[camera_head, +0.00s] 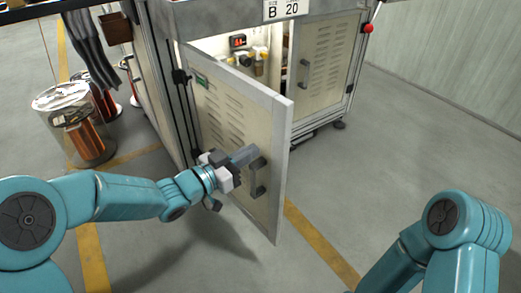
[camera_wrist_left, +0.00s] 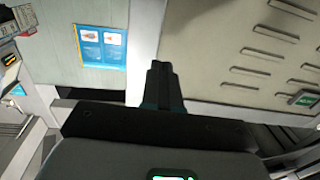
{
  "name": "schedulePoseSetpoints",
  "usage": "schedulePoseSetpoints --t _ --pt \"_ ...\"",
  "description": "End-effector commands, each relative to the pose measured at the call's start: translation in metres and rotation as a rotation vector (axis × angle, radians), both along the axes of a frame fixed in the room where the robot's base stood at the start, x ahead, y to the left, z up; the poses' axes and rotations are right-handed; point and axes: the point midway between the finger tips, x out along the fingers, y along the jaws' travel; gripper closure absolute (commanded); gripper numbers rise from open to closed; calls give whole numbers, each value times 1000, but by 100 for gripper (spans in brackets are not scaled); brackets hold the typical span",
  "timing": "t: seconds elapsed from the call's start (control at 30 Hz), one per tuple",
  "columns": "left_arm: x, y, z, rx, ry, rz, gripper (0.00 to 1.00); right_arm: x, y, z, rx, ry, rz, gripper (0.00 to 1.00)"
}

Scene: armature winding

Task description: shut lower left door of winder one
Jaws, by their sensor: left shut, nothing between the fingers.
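The lower left door (camera_head: 240,115) of the winder is a cream panel with louvre slots and a pale frame. It stands open, swung out toward me, hinged at its left edge. Its dark handle (camera_head: 259,178) is near the free edge. My left gripper (camera_head: 247,155) is shut and empty, in front of the door's outer face just left of the handle; I cannot tell if it touches. In the left wrist view the shut fingers (camera_wrist_left: 160,80) show with the slotted door panel (camera_wrist_left: 255,55) to their right. My right arm shows at lower right, but its gripper is out of view.
The cabinet's right door (camera_head: 322,65) looks shut. Inside the lit opening are small yellow-capped parts (camera_head: 261,58). Copper wire spools (camera_head: 85,125) stand on the floor at left. A red-knobbed lever (camera_head: 369,28) is at upper right. The floor at right is clear.

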Motion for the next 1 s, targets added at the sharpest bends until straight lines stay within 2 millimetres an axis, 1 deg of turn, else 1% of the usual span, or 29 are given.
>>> schedulePoseSetpoints --t 0.03,0.2,0.33,0.77,0.87,1.0 --pt "6 -8 -2 0 -1 -2 100 1 -1 -5 0 -1 -3 57" --pt "20 -23 -1 0 -1 0 100 2 -2 -10 -2 -3 -8 57" --pt "25 -29 0 -1 1 1 100 2 -2 -10 -2 -4 -9 57" --pt "27 -31 0 0 0 1 100 2 -2 -10 -2 -4 -9 57" --pt "31 -37 0 0 0 0 100 2 -2 -11 -2 -4 -9 57" --pt "45 -54 -1 1 -1 -2 100 3 -2 -12 -2 -4 -10 57"
